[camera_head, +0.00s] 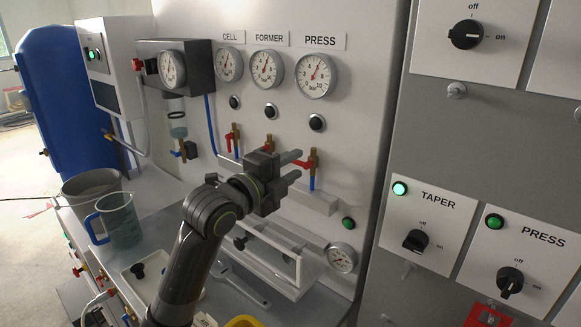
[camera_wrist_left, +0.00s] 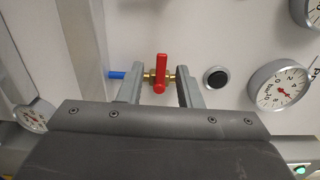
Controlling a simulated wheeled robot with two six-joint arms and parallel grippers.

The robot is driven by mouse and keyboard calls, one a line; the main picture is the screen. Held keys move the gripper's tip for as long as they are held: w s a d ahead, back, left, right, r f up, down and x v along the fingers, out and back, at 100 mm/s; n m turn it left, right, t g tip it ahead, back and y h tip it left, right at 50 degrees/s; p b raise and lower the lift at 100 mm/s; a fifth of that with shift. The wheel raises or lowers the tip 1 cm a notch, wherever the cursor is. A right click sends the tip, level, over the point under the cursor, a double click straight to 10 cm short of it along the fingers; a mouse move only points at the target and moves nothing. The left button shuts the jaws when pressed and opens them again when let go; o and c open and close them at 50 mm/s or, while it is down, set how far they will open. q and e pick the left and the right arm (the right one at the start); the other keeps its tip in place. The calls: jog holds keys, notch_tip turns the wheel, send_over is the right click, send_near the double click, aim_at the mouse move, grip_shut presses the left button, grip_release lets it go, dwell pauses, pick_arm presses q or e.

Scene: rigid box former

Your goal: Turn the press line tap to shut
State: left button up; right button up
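The press line tap (camera_head: 312,160) is on the panel below the gauge marked PRESS, with a red handle, a brass body and a blue pipe under it. In the left wrist view the tap's red handle (camera_wrist_left: 160,72) lies across the line of the pipe. My left gripper (camera_head: 294,166) is open in front of the tap. In the wrist view its two fingers stand on either side of the handle, with a gap on each side. Part of the tap is hidden behind the gripper in the head view. My right gripper is not in view.
The PRESS gauge (camera_head: 316,76) and a black knob (camera_head: 317,123) sit above the tap. Two similar red-handled taps, under FORMER (camera_head: 268,141) and CELL (camera_head: 233,138), are to the left. A pale ledge (camera_head: 312,200) juts out below. The grey switch panel (camera_head: 480,130) stands at right.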

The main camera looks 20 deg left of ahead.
pick_arm(q)
jog(key=p+v, duration=1.1)
jog(key=v, duration=0.6)
jog(key=shift+s, duration=0.2)
dwell(0.3)
dwell(0.6)
